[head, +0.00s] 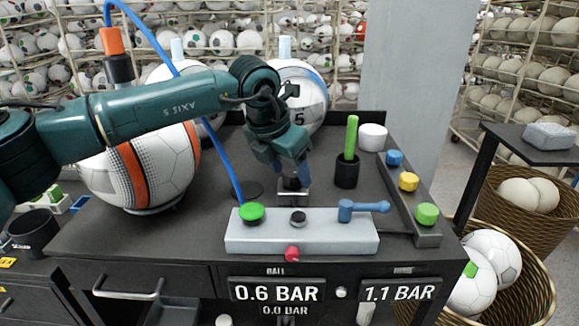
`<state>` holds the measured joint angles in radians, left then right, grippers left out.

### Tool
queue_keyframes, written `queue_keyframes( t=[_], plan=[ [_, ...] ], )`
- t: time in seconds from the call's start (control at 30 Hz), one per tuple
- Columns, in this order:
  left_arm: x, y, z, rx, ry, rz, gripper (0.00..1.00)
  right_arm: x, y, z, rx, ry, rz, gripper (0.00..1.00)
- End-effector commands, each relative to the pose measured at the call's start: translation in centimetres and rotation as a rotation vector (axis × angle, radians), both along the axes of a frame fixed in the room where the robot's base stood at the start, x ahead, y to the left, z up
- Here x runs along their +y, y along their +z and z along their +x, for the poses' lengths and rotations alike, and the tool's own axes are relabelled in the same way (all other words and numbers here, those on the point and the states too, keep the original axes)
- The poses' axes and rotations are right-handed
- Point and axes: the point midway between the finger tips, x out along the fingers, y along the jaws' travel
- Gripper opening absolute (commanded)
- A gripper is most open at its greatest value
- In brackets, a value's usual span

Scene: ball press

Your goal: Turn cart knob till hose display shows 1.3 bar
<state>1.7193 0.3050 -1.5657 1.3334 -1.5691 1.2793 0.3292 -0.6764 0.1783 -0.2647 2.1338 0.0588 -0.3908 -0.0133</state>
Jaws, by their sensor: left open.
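The right display (400,292) on the cart front reads 1.1 BAR; its small label above is too blurred to read surely. The left display (277,291), labelled BALL, reads 0.6 BAR, with 0.0 BAR in smaller figures below. My left gripper (293,184) points down just behind the grey control box, open, around or right above a small dark knob-like part with a metal base (293,196). The fingers partly hide this part, and I cannot tell whether they touch it. My right gripper is not in view.
The control box (303,245) carries a green button (251,212), a dark round button (298,217), a blue lever (362,207) and a red front knob (292,253). An orange-striped ball (165,172) stands left under my arm. A blue hose (217,150) hangs beside the gripper.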

Motion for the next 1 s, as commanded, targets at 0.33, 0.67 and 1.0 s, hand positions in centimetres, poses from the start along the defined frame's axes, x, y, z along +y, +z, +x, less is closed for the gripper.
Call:
queue_keyframes(
  t=[0.33,0.67,1.0],
  plan=[
    [-0.15,-0.51,0.15,0.0,0.0,0.0,0.57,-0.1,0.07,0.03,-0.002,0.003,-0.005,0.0],
    [-0.12,-0.48,0.14,0.0,0.0,0.0,0.32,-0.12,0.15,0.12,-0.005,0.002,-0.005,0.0],
    [-0.1,-0.46,0.16,0.0,-0.002,0.0,0.13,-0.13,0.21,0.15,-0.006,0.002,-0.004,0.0]
  ],
)
